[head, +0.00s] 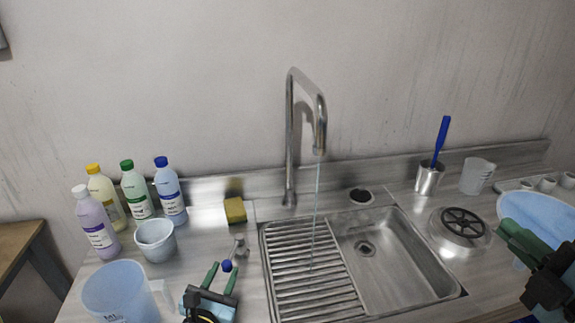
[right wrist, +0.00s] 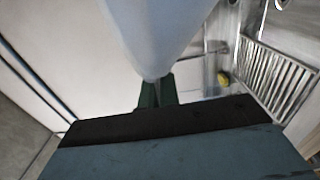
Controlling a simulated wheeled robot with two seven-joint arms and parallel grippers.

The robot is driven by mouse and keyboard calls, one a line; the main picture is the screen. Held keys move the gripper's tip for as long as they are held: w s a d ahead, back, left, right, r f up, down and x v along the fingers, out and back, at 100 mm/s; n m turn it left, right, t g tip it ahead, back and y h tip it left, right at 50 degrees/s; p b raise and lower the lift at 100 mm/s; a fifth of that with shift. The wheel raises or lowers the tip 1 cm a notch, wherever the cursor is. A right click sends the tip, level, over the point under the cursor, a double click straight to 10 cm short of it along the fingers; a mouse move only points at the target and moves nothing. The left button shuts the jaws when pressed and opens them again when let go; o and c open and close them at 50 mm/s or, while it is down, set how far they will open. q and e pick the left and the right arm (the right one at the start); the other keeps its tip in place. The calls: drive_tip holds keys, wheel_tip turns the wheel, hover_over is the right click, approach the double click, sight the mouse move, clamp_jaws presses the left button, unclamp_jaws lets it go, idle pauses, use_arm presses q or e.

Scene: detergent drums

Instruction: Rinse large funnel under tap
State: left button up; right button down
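The large funnel (head: 540,214) is pale blue and shows at the right edge in the head view, tilted, above the counter to the right of the sink. Its pale cone (right wrist: 165,30) fills the top middle of the right wrist view. My right gripper (head: 520,238) has its green fingers against the funnel and looks shut on it; the fingers (right wrist: 155,95) are partly hidden behind the cone. The tap (head: 318,120) runs a thin stream of water onto the ribbed drainer. My left gripper (head: 222,278) is open and empty at the bottom left of the sink.
The steel sink (head: 385,262) has its basin right of the drainer. Several bottles (head: 134,190), a small bucket (head: 155,240), a jug (head: 118,292) and a sponge (head: 235,210) stand left. A brush cup (head: 429,178), beaker (head: 477,176) and round strainer (head: 460,226) stand right.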

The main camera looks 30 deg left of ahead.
use_arm(q)
drive_tip(key=b+v, duration=0.1)
drive_tip(key=v, duration=0.6)
drive_tip(key=shift+s, duration=0.15)
idle(0.3)
